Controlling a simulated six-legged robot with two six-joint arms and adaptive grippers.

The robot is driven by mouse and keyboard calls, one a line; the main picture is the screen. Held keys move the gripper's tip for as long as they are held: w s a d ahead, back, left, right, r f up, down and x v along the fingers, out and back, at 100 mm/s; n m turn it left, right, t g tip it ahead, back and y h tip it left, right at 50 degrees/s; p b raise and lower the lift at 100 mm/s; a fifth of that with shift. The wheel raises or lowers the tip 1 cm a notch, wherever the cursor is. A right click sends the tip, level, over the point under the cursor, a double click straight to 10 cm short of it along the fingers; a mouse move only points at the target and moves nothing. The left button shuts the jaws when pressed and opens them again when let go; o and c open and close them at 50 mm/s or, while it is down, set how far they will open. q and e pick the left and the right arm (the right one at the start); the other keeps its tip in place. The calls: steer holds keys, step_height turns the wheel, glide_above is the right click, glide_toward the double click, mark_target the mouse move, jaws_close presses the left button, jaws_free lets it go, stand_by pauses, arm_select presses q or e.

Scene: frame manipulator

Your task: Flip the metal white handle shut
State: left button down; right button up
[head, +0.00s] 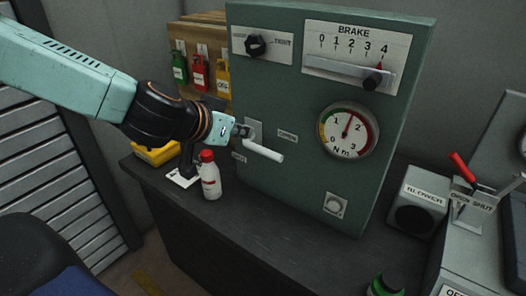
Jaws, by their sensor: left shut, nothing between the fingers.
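The white metal handle (264,152) sticks out from the lower left of the green panel's front, pointing right and slightly down. Its grey mount (254,132) is on the panel, partly behind my left wrist. My left arm comes in from the left, and its wrist is close in front of the mount; I cannot tell whether they touch. My right gripper is not in view.
A white bottle with a red cap (210,176) stands on the dark bench (255,216) just below the handle. The green panel (300,175) carries a gauge (348,130) and a brake slider (372,82). A blower box (417,201) stands at right. The bench before the panel is mostly clear.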

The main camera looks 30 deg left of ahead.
arm_select(q)
steer(key=w+f+b, duration=0.7)
steer(key=f, duration=0.1)
steer(key=shift+w+d+f, duration=0.35)
steer(key=shift+d, duration=0.1)
stand_by(0.4)
